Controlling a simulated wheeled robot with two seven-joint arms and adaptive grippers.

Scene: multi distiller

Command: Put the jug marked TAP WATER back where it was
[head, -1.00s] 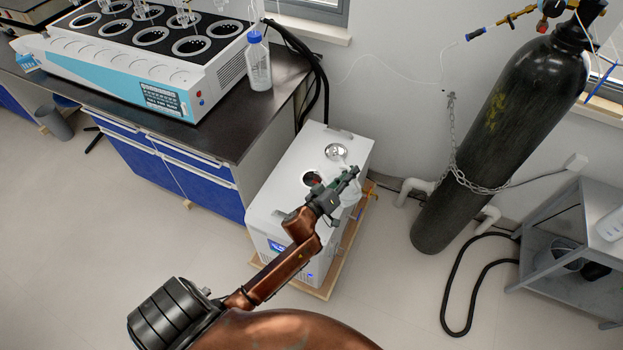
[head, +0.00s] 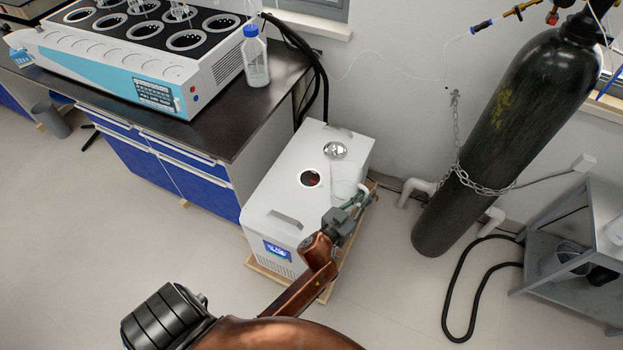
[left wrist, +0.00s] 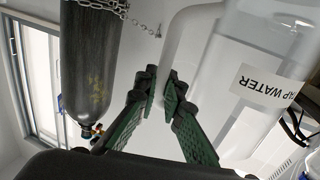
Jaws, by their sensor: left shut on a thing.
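The jug marked TAP WATER (left wrist: 262,88) is a clear, translucent jug with a pale handle. In the left wrist view its label reads upside down. My left gripper (left wrist: 161,92) is shut on the jug's handle. In the head view the jug (head: 346,178) is faint against the white box-shaped unit, by that unit's right edge, and my left gripper (head: 353,209) is just below it. The jug's base is partly hidden there, so I cannot tell its exact height. My right gripper is not in view.
The white unit (head: 283,192) has a round open hole (head: 311,179) and a metal cap (head: 336,151) on top. A black gas cylinder (head: 500,130) is chained at the wall. A grey metal stand (head: 560,225) is at the right. A blue-capped bottle (head: 256,62) stands on the bench.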

